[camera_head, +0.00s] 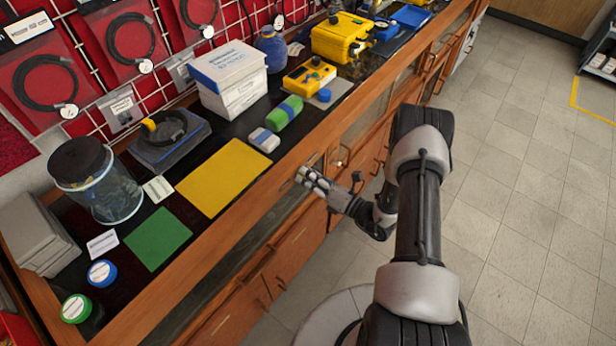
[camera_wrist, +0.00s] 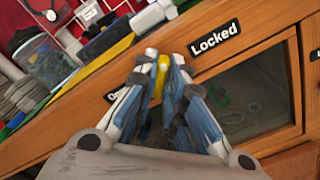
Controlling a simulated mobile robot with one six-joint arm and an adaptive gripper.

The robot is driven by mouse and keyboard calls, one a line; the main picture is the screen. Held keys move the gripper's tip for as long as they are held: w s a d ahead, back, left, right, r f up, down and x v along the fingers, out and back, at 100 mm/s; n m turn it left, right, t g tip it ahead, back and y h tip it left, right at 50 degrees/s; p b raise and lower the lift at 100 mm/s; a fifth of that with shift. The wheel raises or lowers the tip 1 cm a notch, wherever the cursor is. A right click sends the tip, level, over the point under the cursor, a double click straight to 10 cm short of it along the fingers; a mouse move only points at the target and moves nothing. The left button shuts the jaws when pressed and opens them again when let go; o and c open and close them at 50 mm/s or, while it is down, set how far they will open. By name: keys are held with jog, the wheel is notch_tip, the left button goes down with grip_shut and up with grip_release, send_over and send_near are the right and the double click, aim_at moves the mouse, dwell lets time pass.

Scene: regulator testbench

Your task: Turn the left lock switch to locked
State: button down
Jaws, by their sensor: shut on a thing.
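The left lock switch (camera_wrist: 161,76) shows as a yellow handle in the wrist view, between my fingertips. My gripper (camera_wrist: 160,72) is shut on it, one finger on each side. A black "Locked" label (camera_wrist: 215,38) is up and to the right of the switch. A second label (camera_wrist: 116,92), partly hidden by my finger and starting with "O", is to its left. In the head view my gripper (camera_head: 305,176) meets the wooden front of the bench, and I cannot make out the switch there. The fingers hide much of the switch, so its exact angle is hard to tell.
Below the labels is a glass-fronted compartment (camera_wrist: 255,100). The bench top holds a yellow mat (camera_head: 222,178), a green mat (camera_head: 158,238), a glass jar (camera_head: 112,193) and yellow cases (camera_head: 343,38). Open floor (camera_head: 520,190) lies to the right.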

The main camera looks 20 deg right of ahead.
jog(key=c, duration=1.7)
grip_release()
jog(key=shift+o, duration=0.2)
jog(key=v, duration=1.2)
